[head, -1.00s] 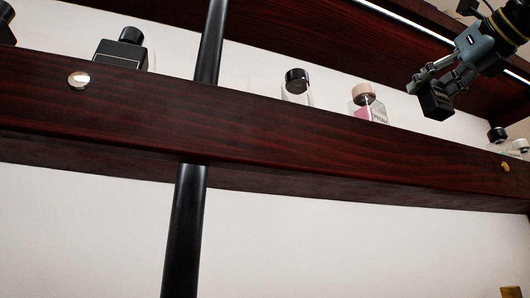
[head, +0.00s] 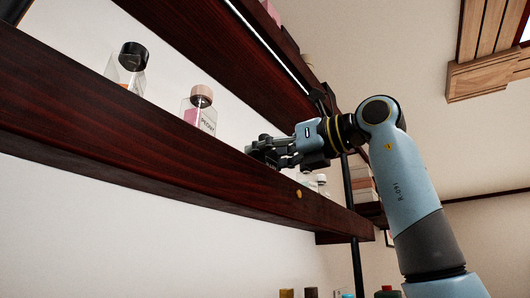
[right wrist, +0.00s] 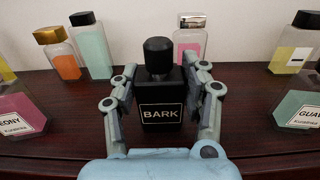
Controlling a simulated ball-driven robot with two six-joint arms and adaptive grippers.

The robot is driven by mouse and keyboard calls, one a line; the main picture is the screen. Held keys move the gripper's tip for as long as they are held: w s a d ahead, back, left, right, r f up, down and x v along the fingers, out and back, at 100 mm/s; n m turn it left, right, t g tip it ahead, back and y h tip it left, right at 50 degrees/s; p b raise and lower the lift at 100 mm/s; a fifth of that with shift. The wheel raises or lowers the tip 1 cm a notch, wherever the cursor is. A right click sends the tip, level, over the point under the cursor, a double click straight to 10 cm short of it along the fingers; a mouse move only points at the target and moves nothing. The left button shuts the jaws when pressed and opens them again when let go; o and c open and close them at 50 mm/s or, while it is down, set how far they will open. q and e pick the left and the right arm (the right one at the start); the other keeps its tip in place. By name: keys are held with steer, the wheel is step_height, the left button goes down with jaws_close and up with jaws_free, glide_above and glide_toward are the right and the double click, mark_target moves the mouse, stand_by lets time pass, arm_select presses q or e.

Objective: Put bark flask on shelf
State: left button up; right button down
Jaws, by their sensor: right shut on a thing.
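The bark flask (right wrist: 162,118) is black with a black cap and a BARK label. In the right wrist view it is upright between the fingers of my right gripper (right wrist: 162,82), which is shut on it. It is at the dark red-brown wooden shelf (right wrist: 70,100); I cannot tell whether its base touches the board. In the head view, my right gripper (head: 272,152) is at the front edge of the shelf (head: 120,135), and the flask is mostly hidden there. My left gripper is not in view.
A peony flask (right wrist: 20,110) stands left of the bark flask and another labelled flask (right wrist: 300,105) right of it. Behind are an orange flask (right wrist: 64,60), a green flask (right wrist: 92,50) and a pink flask (right wrist: 189,48). An upper shelf (head: 215,50) runs above.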

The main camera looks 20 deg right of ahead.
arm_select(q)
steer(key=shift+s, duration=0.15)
arm_select(e)
steer(key=shift+f, duration=0.15)
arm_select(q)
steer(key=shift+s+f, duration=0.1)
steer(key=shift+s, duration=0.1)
arm_select(e)
steer(key=c, duration=0.7)
jaws_free()
steer(key=shift+o, duration=0.2)
arm_select(q)
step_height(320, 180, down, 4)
steer(key=b, duration=0.4)
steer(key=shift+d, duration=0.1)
arm_select(e)
steer(key=v, duration=1.2)
